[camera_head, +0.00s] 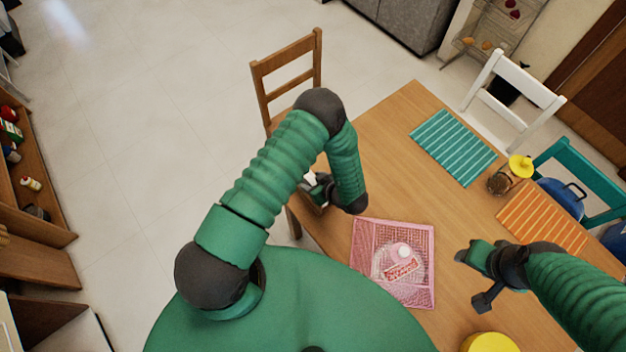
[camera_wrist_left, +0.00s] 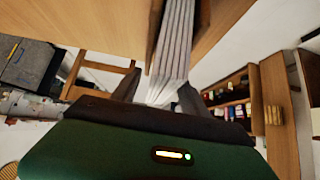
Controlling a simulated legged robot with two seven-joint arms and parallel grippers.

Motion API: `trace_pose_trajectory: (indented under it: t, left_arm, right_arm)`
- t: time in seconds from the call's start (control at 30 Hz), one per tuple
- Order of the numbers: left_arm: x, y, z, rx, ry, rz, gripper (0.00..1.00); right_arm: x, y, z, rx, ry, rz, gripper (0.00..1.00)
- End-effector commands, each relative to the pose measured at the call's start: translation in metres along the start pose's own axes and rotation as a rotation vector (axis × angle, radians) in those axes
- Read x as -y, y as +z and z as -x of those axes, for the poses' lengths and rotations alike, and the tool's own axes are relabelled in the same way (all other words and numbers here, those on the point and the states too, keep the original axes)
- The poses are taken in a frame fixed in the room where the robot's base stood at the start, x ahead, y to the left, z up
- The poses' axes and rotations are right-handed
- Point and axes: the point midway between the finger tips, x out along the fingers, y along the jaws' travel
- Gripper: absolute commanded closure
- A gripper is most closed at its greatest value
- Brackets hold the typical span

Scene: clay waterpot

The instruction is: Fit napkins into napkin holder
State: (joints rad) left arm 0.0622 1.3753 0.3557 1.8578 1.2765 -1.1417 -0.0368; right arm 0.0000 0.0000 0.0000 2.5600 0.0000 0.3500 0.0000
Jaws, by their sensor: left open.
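My left gripper (camera_head: 318,190) is by the table's left edge in the head view, next to a small white patch. In the left wrist view its two dark fingers (camera_wrist_left: 158,92) stand apart. A stack of thin white-grey napkins (camera_wrist_left: 174,45) extends between and beyond them; I cannot tell whether the fingers touch it. A dark brown strip runs along the stack's left side, and I cannot tell whether it is a napkin holder. No napkin holder is clear in the head view. My right gripper (camera_head: 478,277) is over the table's right part; its jaw opening is unclear.
Teal (camera_head: 452,147) and orange (camera_head: 542,222) striped mats, a brown pot (camera_head: 499,184) and a yellow round object (camera_head: 490,343) are there too. Chairs surround it.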

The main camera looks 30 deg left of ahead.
Motion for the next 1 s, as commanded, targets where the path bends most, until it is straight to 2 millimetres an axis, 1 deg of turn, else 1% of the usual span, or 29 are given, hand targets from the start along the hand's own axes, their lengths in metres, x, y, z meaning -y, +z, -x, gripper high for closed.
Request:
trace_pose_trajectory:
  t: [0.17,0.27,0.37,0.6,0.7,0.83,0.9,1.0]
  left_arm:
    - [0.000,0.000,0.002,0.000,0.001,0.000,0.48]
    - [-0.001,0.001,0.012,0.002,0.003,-0.001,0.48]
    - [-0.002,0.001,0.034,0.000,0.005,0.000,0.48]
    - [-0.002,0.001,0.105,-0.001,0.007,-0.001,0.48]
    - [-0.002,0.002,0.132,0.000,0.005,0.000,0.48]
    - [-0.002,0.001,0.156,0.001,0.002,0.000,0.48]
    - [-0.002,0.001,0.163,0.000,0.001,0.000,0.48]
    - [-0.001,0.001,0.168,0.000,-0.001,-0.001,0.48]
  right_arm:
    - [0.000,0.000,-0.001,0.000,0.000,0.000,0.50]
    - [0.000,0.001,-0.003,0.000,0.000,0.000,0.50]
    - [0.000,0.002,-0.007,0.000,0.000,0.000,0.50]
    - [0.000,0.004,-0.017,0.000,0.000,0.000,0.50]
    - [0.000,0.004,-0.019,0.000,0.000,0.000,0.50]
    - [0.000,0.005,-0.021,0.000,0.000,0.000,0.50]
    - [0.000,0.005,-0.021,0.000,0.000,0.000,0.50]
    - [0.000,0.005,-0.021,0.000,0.000,0.000,0.50]
